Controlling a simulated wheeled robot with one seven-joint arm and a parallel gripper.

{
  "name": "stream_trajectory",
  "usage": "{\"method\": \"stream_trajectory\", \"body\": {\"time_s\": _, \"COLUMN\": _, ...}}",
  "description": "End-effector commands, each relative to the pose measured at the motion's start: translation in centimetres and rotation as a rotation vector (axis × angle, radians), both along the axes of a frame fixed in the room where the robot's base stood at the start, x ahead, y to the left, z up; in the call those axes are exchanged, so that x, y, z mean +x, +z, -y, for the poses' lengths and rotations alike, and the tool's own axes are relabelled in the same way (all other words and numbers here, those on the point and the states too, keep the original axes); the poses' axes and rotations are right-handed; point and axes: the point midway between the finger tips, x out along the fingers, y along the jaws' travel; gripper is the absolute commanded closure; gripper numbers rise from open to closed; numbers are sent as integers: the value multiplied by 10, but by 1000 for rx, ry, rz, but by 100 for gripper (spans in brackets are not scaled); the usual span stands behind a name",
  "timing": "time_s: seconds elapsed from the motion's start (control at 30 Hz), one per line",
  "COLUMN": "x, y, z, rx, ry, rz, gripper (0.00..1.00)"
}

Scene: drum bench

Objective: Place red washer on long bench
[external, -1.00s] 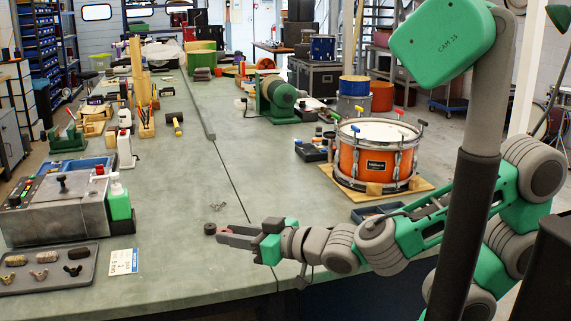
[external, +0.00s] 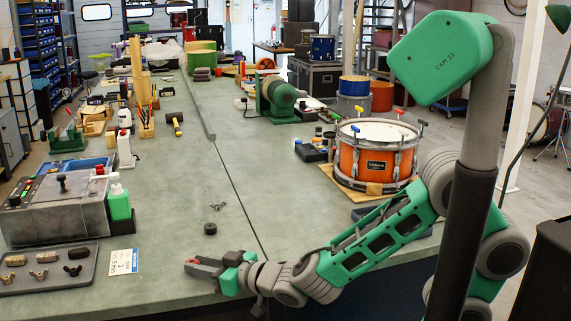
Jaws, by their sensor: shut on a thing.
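My gripper (external: 193,267) is at the near part of the long bench (external: 180,195), left of the picture's middle. It is shut on the red washer (external: 192,262), a small reddish bit of which shows at the fingertips; the fingers hide most of it. The fingers point left and look low over the bench top. I cannot tell whether the washer touches the surface.
A dark round piece (external: 210,228) and a small wing nut (external: 218,207) lie just beyond my gripper. A tray of small parts (external: 45,268) and a white card (external: 124,261) are to the left. An orange drum (external: 375,160) stands right.

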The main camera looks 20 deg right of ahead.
Motion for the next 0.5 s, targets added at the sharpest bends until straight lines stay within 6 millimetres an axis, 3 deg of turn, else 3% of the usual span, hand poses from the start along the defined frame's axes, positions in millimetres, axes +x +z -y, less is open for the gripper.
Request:
{"method": "stream_trajectory", "body": {"time_s": 0.13, "x": 0, "y": -5, "z": 0, "rx": 0, "ry": 0, "rz": 0, "gripper": 100}}
{"method": "stream_trajectory", "body": {"time_s": 0.17, "x": 0, "y": -5, "z": 0, "rx": 0, "ry": 0, "rz": 0, "gripper": 71}}
{"method": "stream_trajectory", "body": {"time_s": 0.4, "x": 0, "y": -4, "z": 0, "rx": 0, "ry": 0, "rz": 0, "gripper": 51}}
{"method": "stream_trajectory", "body": {"time_s": 0.5, "x": 0, "y": -4, "z": 0, "rx": 0, "ry": 0, "rz": 0, "gripper": 50}}
